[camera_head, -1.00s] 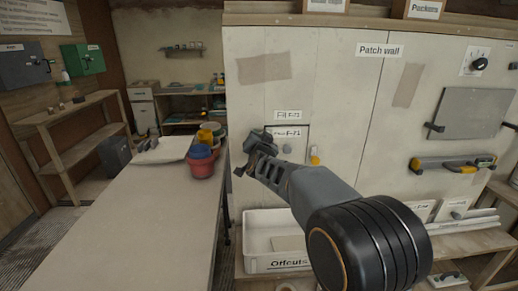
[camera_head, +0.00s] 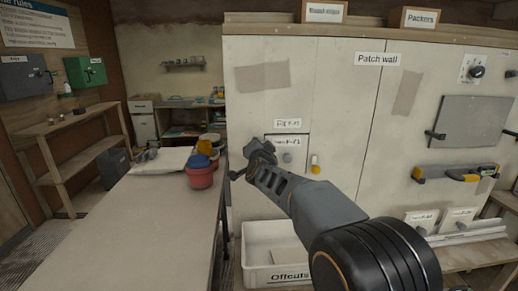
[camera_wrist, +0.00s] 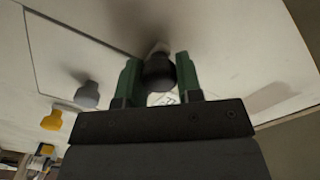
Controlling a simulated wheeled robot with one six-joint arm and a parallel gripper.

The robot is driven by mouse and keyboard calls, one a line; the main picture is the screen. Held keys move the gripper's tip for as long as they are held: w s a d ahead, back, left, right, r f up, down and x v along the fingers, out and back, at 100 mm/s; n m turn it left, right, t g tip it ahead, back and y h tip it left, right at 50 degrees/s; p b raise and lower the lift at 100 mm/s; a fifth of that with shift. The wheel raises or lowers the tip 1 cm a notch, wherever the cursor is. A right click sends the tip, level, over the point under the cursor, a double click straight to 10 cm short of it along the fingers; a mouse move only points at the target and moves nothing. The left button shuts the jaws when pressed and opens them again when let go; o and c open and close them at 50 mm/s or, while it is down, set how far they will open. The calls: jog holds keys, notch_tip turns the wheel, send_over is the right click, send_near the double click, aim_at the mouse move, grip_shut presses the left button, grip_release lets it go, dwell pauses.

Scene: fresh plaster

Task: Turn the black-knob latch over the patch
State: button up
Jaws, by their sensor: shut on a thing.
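The black knob (camera_wrist: 159,78) of the latch sits between the green fingers of my gripper (camera_wrist: 158,62) in the wrist view. My gripper is shut on it, close to the wall. A pale piece shows just beyond the knob; the latch's angle cannot be told. The patch (camera_head: 298,142) is a pale square panel with a dark outline, just right of my gripper (camera_head: 250,160) in the head view. It also shows in the wrist view (camera_wrist: 75,48). My gripper and arm hide the black knob and the patch's lower left in the head view.
A white offcuts bin (camera_head: 262,276) is below. Red and blue tubs (camera_head: 201,178) stand on the table (camera_head: 130,225) at left.

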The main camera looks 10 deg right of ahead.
jog(key=o, duration=0.9)
jog(key=shift+o, duration=0.2)
jog(key=s+a, duration=0.2)
jog(key=s, duration=1.1)
jog(key=shift+s, duration=0.35)
jog(key=shift+a, duration=0.1)
